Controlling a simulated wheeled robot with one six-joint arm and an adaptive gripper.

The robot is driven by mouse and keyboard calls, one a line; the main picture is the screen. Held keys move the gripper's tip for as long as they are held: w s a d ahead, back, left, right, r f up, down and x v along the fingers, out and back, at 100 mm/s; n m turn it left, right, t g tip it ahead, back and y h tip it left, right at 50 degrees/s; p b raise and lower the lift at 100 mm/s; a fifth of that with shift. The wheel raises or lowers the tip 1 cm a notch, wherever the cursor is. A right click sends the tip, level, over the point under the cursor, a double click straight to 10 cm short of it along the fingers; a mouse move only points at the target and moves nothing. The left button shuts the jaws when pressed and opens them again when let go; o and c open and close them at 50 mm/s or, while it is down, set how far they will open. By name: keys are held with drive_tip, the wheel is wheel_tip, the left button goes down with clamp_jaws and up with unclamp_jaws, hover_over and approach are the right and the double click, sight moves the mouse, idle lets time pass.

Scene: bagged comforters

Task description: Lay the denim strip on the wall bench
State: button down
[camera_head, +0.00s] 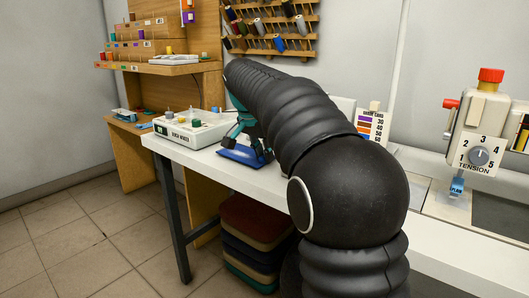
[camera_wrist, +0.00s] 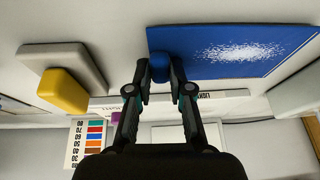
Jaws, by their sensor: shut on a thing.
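A flat blue piece (camera_head: 240,154), which I take for the denim strip, is at the white table (camera_head: 225,164), under my gripper (camera_head: 247,140). I cannot tell whether it touches the table top. In the wrist view the blue piece (camera_wrist: 232,48) reaches right from the fingertips, with a pale glare on it. My gripper (camera_wrist: 160,72) is shut on a rounded blue part at its left end. My arm hides part of the table. A wooden bench (camera_head: 137,131) with shelves stands against the far wall; I cannot tell whether it is the wall bench.
A white box with knobs (camera_head: 188,128) stands left of the blue piece. A colour card (camera_head: 372,127) and a tension-dial machine (camera_head: 482,135) stand to the right. A spool rack (camera_head: 270,28) hangs above. Stacked cushions (camera_head: 252,235) lie below the table. The left floor is clear.

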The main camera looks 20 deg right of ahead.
drive_tip(key=shift+f, duration=0.3)
drive_tip(key=shift+c, duration=1.6)
unclamp_jaws()
drive_tip(key=shift+r, duration=0.15)
drive_tip(key=shift+w+d+p+v, duration=0.1)
drive_tip(key=shift+p+v, duration=1.2)
drive_tip(key=shift+v, duration=0.35)
drive_tip(key=shift+w+d+p+v, duration=0.15)
drive_tip(key=shift+p+v, duration=1.15)
drive_tip(key=shift+v, duration=0.3)
drive_tip(key=shift+r, duration=0.15)
